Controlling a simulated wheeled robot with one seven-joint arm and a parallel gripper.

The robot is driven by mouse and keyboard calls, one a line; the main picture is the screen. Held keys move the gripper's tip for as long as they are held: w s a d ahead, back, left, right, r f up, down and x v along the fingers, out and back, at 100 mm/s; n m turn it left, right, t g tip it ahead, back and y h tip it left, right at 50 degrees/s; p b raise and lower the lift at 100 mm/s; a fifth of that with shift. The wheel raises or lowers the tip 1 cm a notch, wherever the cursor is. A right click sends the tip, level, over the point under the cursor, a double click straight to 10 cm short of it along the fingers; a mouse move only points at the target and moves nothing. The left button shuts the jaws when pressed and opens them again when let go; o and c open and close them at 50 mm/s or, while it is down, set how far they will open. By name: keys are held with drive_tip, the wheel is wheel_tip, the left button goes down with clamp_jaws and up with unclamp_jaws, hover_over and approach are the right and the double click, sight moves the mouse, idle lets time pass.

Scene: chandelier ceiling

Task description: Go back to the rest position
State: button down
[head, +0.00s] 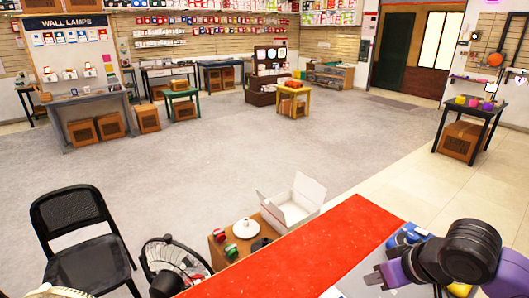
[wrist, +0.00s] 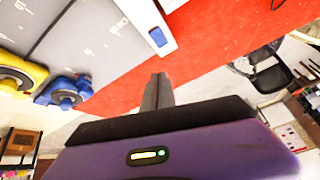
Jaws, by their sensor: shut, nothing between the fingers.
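My gripper (wrist: 158,88) shows in the wrist view with its dark fingers together and nothing between them. My dark arm with purple parts reaches in at the lower right of the head view, over the end of a red tabletop (head: 310,245). The red surface also lies behind the fingers in the wrist view (wrist: 205,40). The fingertips cannot be made out in the head view.
In the wrist view, a blue object (wrist: 65,90) and a yellow object (wrist: 15,75) sit by a grey surface. In the head view, a black chair (head: 80,240), a fan (head: 170,262) and an open white box (head: 292,203) stand left of the tabletop.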

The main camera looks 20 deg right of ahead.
drive_tip(key=w+a+r+n+t+y, duration=0.1)
drive_tip(key=w+a+r+t+y, duration=0.1)
drive_tip(key=w+a+r+t, duration=0.45)
drive_tip(key=w+a+r+t+y, duration=0.15)
drive_tip(key=w+a+r, duration=0.25)
drive_tip(key=r, duration=0.6)
wheel_tip(320, 180, up, 11)
drive_tip(key=s+m+t+h, duration=0.3)
drive_tip(key=m+t, duration=0.1)
drive_tip(key=t, duration=0.4)
drive_tip(key=s+a+f+n+g+h+b, duration=0.1)
drive_tip(key=s+a+f+g, duration=0.1)
drive_tip(key=s+f, duration=1.3)
drive_tip(key=s+a+f+n+g+b, duration=0.1)
drive_tip(key=s+f+g, duration=0.4)
drive_tip(key=s+f, duration=1)
drive_tip(key=s+a+n, duration=0.1)
drive_tip(key=s+a, duration=0.1)
drive_tip(key=s, duration=0.5)
drive_tip(key=shift+s+a+h, duration=0.2)
drive_tip(key=shift+s+h, duration=0.15)
